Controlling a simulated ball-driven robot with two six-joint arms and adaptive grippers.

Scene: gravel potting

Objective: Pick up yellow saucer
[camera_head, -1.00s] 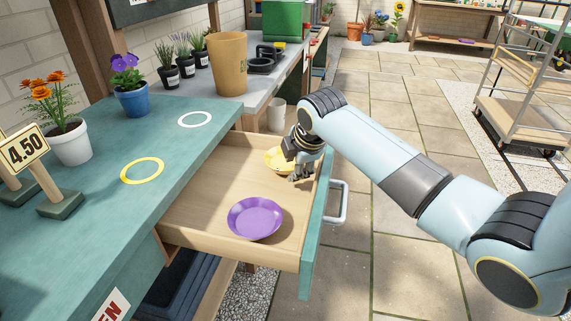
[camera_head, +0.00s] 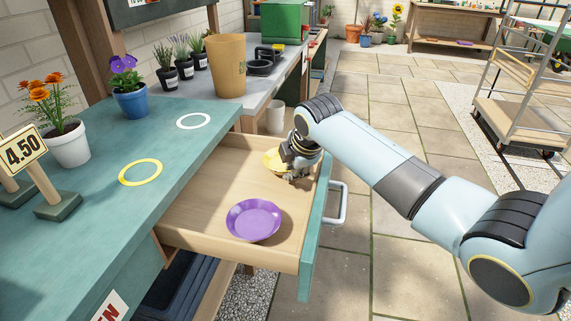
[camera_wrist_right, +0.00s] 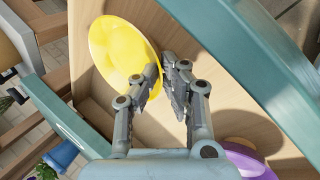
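The yellow saucer (camera_head: 272,159) lies in the far part of the open drawer, partly hidden by my right gripper (camera_head: 298,173) in the head view. In the right wrist view the yellow saucer (camera_wrist_right: 115,45) shows at the upper left. There the fingers of my right gripper (camera_wrist_right: 164,82) are a narrow gap apart. One finger overlaps the saucer's inside and the other is just outside its rim, so the rim lies between them. Whether they touch it I cannot tell. My left gripper is not in view.
A purple saucer (camera_head: 253,220) lies in the near part of the wooden drawer (camera_head: 205,200). The teal drawer front (camera_head: 313,240) has a metal handle (camera_head: 340,203). Yellow (camera_head: 141,172) and white (camera_head: 194,121) rings mark the teal counter, with clear room around them. Flower pots stand at its left and back.

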